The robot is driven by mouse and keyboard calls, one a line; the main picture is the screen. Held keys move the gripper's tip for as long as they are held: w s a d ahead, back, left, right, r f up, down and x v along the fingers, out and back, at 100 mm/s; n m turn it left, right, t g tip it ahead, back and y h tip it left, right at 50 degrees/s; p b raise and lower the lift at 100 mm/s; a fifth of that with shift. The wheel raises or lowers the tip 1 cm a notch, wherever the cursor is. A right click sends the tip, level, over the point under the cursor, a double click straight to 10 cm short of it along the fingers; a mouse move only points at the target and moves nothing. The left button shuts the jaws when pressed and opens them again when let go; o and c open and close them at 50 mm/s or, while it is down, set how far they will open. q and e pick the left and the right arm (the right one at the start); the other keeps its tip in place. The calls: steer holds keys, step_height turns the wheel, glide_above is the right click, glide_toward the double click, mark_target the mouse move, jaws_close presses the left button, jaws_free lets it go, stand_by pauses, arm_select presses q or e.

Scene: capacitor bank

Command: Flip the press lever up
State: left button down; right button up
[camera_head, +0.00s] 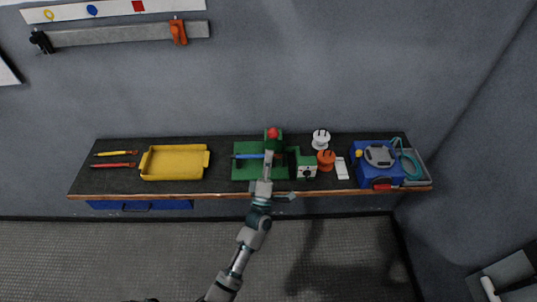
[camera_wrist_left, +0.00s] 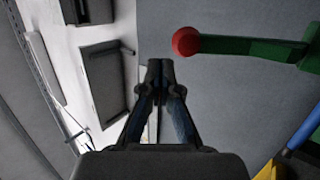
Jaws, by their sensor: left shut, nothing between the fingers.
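The green press (camera_head: 262,172) stands at the middle of the bench. Its lever ends in a red ball knob (camera_head: 273,133), at the back of the press in the head view. In the left wrist view the red knob (camera_wrist_left: 186,41) sits on the end of a green lever arm (camera_wrist_left: 248,48), to the right of my fingertips and apart from them. My left gripper (camera_head: 269,155) is over the press, with its fingers shut and empty; the fingers also show in the left wrist view (camera_wrist_left: 160,68). My arm hides part of the press. My right gripper is not seen.
A yellow tray (camera_head: 175,176) and two thin tools (camera_head: 113,165) lie to the left. To the right are a small green box (camera_head: 307,171), white (camera_head: 321,139) and orange (camera_head: 326,160) spools and a blue machine (camera_head: 376,172). A grey wall (camera_head: 280,80) stands behind the bench.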

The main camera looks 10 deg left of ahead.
arm_select(q)
steer(key=s+f+b, duration=0.1)
steer(key=s+f, duration=0.2)
steer(key=s, duration=0.5)
steer(key=shift+s+d+f+b, duration=0.2)
steer(key=shift+d+b, duration=0.2)
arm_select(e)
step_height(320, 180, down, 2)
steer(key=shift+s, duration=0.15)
